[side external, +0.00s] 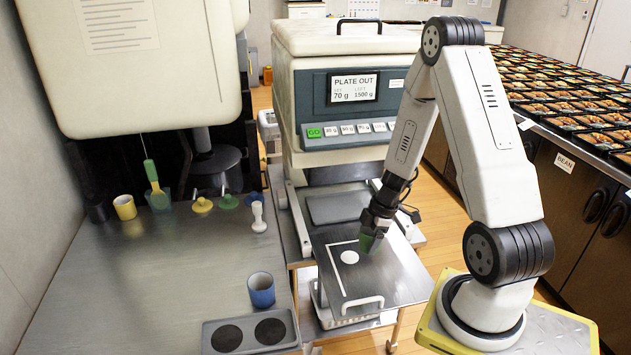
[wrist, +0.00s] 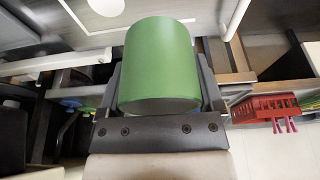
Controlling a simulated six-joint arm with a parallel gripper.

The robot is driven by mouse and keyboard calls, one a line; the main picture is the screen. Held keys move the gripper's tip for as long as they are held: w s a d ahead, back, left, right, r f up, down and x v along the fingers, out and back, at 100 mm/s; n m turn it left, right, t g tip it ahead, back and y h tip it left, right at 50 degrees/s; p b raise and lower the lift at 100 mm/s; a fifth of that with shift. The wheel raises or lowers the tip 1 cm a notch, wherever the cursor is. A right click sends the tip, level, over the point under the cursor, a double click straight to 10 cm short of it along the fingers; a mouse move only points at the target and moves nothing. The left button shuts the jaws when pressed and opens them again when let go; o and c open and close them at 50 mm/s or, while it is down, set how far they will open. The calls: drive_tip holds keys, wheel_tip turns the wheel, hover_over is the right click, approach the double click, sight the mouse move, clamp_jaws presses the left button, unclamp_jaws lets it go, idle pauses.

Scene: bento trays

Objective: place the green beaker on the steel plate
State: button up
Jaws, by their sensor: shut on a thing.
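The green beaker (side external: 366,243) is held by my gripper (side external: 373,229), which is shut on it. In the wrist view the beaker (wrist: 160,62) fills the space between the two dark fingers of my gripper (wrist: 162,85). The steel plate (side external: 403,277) is a grey sheet with a white corner line, a white disc and a white handle at its front. In the side view the beaker appears over the plate, just right of and above the disc. I cannot tell whether it touches the plate.
A machine reading "PLATE OUT" (side external: 354,87) stands behind the plate. On the left bench are a blue cup (side external: 261,290), a yellow cup (side external: 125,207), and a grey block with two dark round wells (side external: 250,332). Food trays (side external: 565,95) line the right counter.

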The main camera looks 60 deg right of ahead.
hover_over(344, 258)
drive_tip(key=s, duration=0.1)
drive_tip(key=f, duration=0.6)
drive_tip(key=shift+s+d+f, duration=0.15)
drive_tip(key=shift+d+f, duration=0.15)
drive_tip(key=shift+f, duration=0.05)
drive_tip(key=shift+w+d+f, duration=0.1)
drive_tip(key=shift+w+f, duration=0.1)
drive_tip(key=shift+f, duration=1.65)
drive_tip(key=shift+f, duration=0.1)
drive_tip(key=o, duration=1.1)
drive_tip(key=v, duration=1.2)
